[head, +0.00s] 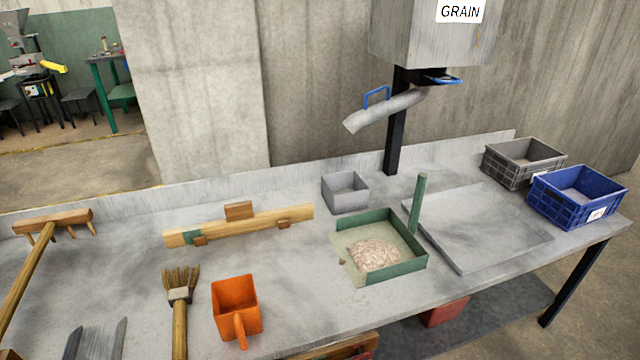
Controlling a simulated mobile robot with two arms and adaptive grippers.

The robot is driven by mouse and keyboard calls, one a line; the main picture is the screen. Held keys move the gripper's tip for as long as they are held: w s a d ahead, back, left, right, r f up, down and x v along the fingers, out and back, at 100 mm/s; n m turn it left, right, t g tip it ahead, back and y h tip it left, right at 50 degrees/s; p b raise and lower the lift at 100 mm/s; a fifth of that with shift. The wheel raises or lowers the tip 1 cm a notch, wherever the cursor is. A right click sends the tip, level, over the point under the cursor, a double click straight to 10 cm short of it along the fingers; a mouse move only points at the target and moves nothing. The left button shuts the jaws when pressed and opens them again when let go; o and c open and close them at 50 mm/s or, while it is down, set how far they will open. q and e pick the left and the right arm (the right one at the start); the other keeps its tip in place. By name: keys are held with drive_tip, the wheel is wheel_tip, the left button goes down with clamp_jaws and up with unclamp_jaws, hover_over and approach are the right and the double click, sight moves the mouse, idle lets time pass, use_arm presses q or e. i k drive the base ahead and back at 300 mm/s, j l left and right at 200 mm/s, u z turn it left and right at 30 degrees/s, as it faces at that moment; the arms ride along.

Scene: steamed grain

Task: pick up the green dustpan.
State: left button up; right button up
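The green dustpan (408,268) lies on the grey table, right of the middle in the head view. It has low green walls and a pale floor, with its open side toward the left. A heap of pale grain (376,252) lies in the pan. Neither of my grippers can be made out in this view, and nothing is touching the dustpan.
A metal spout (384,110) hangs behind the dustpan beside a black post (396,140). A small grey box (345,192) stands behind left, a flat grey tray (490,235) right. An orange scoop (237,306), brush (179,300) and wooden bar (240,226) lie left. Crates (577,196) stand far right.

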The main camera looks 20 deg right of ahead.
sight(377, 247)
drive_tip(key=z, duration=1.6)
drive_tip(key=i+l+u, duration=0.15)
drive_tip(key=i+l, duration=0.15)
drive_tip(key=i+l+u, duration=0.2)
drive_tip(key=l, duration=0.4)
drive_tip(key=i+j, duration=0.05)
